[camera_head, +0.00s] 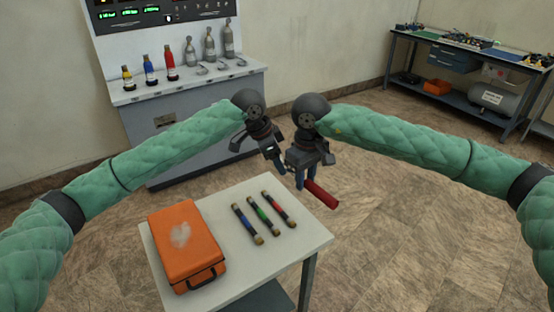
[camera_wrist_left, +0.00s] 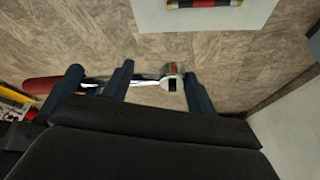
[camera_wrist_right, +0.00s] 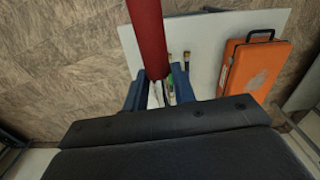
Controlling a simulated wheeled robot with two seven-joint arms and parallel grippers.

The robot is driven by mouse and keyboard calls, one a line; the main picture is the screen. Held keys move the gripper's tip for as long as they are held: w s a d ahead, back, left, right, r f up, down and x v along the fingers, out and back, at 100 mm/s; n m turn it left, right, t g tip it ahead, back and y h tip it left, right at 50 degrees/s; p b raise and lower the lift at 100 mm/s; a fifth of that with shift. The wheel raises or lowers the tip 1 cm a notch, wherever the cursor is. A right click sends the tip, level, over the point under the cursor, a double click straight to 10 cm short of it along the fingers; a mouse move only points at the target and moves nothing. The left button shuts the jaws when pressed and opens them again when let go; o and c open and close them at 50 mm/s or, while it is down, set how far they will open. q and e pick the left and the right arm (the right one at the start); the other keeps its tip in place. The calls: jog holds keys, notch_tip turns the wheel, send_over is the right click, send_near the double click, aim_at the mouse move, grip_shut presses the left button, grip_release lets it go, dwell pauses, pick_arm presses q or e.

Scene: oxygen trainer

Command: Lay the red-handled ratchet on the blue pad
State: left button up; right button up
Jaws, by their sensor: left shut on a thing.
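The red-handled ratchet is held up in the air beyond the white table's right corner. Its red handle (camera_head: 321,195) slants down to the right in the head view. In the left wrist view its chrome head (camera_wrist_left: 172,74) lies between the fingers of my left gripper (camera_wrist_left: 158,88), which is shut on it. My right gripper (camera_wrist_right: 158,90) is close beside, with its fingers around the ratchet near the handle (camera_wrist_right: 148,35); whether they are closed on it is unclear. A small blue patch (camera_head: 427,35) on the far bench may be the blue pad; I cannot tell.
The white table (camera_head: 222,205) holds an orange case (camera_head: 187,245) and three banded bars (camera_head: 262,211). A grey console (camera_head: 160,117) with coloured bottles and grey cylinders stands behind. A dark bench (camera_head: 400,60) with tools is at the back right. Open floor lies between.

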pick_arm(q)
jog(key=shift+d+r, duration=0.15)
jog(key=shift+r, duration=0.05)
grip_shut()
pick_arm(e)
jog(key=o, duration=0.3)
jog(key=shift+s+a+f, duration=0.1)
jog(key=shift+o, duration=0.8)
